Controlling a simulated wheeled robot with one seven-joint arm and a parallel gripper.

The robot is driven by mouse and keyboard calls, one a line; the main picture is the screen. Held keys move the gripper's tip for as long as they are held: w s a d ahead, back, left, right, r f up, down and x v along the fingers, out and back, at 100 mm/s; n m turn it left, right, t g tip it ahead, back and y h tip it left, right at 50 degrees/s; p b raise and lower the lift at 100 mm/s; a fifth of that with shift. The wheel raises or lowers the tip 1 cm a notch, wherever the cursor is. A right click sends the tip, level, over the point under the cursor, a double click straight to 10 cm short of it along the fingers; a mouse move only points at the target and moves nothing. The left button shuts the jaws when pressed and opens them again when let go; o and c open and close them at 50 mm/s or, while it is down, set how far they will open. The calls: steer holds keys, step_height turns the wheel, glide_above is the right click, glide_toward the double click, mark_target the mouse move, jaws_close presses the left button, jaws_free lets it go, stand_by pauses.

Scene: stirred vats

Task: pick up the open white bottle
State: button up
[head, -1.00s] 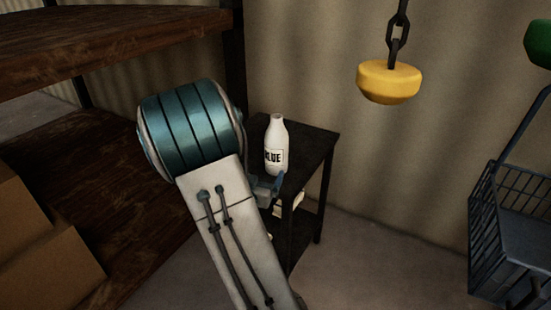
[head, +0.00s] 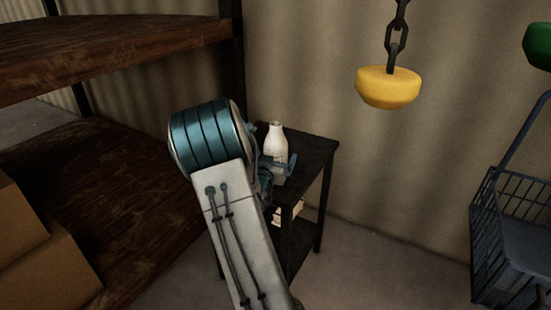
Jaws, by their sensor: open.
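The open white bottle (head: 275,138) stands upright on the small dark table (head: 318,150). Its lower part, where the label is, is mostly hidden behind my gripper. My gripper (head: 279,167) is open at the bottle's lower body, on the near side in this view. Whether the fingers are around the bottle or only in front of it, and whether they touch it, I cannot tell. My arm hides the table's left part.
A wooden shelf (head: 110,45) with cardboard boxes (head: 40,255) stands at the left. A yellow weight (head: 388,88) hangs on a chain right of the table. A dark wire cart (head: 515,225) is at the right. The floor between table and cart is clear.

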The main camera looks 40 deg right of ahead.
mark_target(280, 141)
steer(key=shift+w+d, duration=0.4)
steer(key=shift+d, duration=0.15)
steer(key=c, duration=1.3)
steer(key=shift+o, duration=0.3)
steer(key=shift+r, duration=0.55)
steer(key=r, duration=0.2)
steer(key=d+r+p, duration=0.1)
steer(key=r, duration=0.1)
steer(key=shift+s, duration=0.4)
steer(key=s+d+r, duration=0.6)
steer(key=d, duration=0.2)
steer(key=shift+s+p, duration=0.25)
steer(key=shift+p, duration=0.1)
